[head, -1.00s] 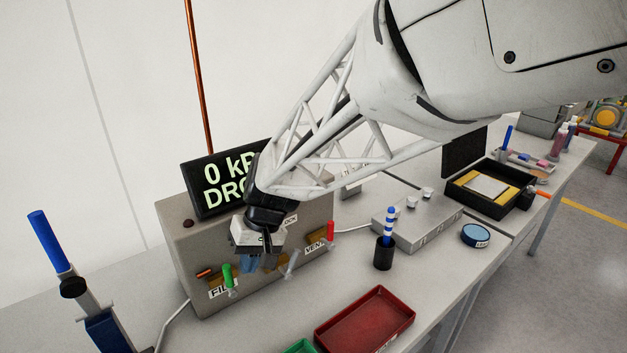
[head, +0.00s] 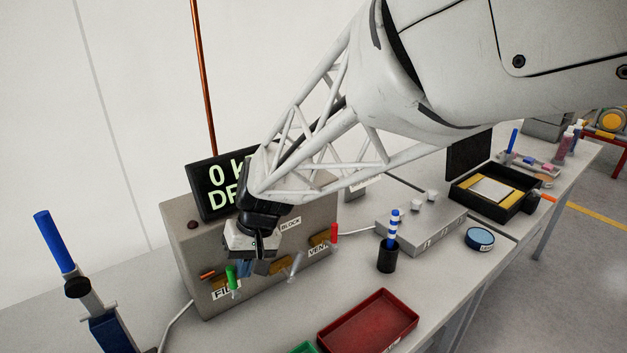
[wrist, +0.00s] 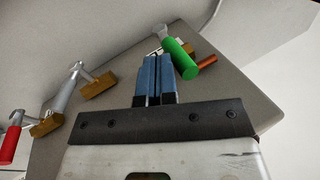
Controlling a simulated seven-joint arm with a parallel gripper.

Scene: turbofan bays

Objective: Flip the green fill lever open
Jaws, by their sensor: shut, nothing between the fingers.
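In the wrist view the green grip (wrist: 180,52) lies just beside my blue fingertips. My gripper (head: 245,267) is shut and empty, just right of the green lever in the head view. Its fingers (wrist: 155,70) are pressed together in the wrist view. Whether they touch the lever I cannot tell.
A plain grey lever (head: 294,264) and a red vent lever (head: 334,233) sit farther right on the box. A display (head: 215,190) stands on top, partly hidden by my arm. A black cup (head: 387,256) and a red tray (head: 368,320) stand on the bench.

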